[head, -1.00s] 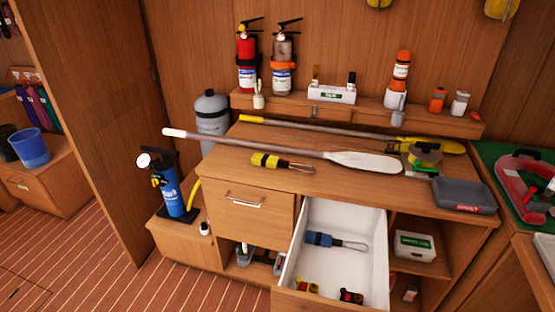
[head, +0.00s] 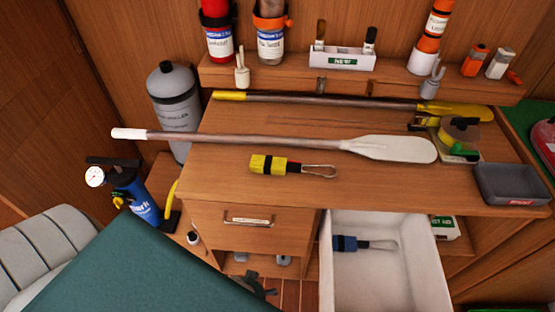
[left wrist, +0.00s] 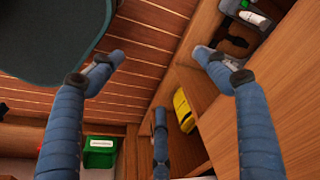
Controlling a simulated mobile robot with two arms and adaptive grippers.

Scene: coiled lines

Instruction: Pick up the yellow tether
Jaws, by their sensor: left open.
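The yellow tether (head: 268,165) is a short yellow and black bundle with a metal loop at its right end. It lies on the wooden counter (head: 225,185) in front of the white paddle, in the head view. My left gripper (left wrist: 160,72) shows in the left wrist view with its blue fingers spread apart and nothing between them. It hangs low by the cabinet front, below the counter top and apart from the tether. A yellow object (left wrist: 183,109) near its fingers cannot be identified. My right gripper is out of view.
A white-bladed paddle (head: 387,149) lies just behind the tether, a yellow paddle (head: 470,110) farther back. The open white drawer (head: 385,285) juts out at the front with a blue tether (head: 347,243) inside. A blue pump (head: 140,200) stands at left. Counter around the tether is clear.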

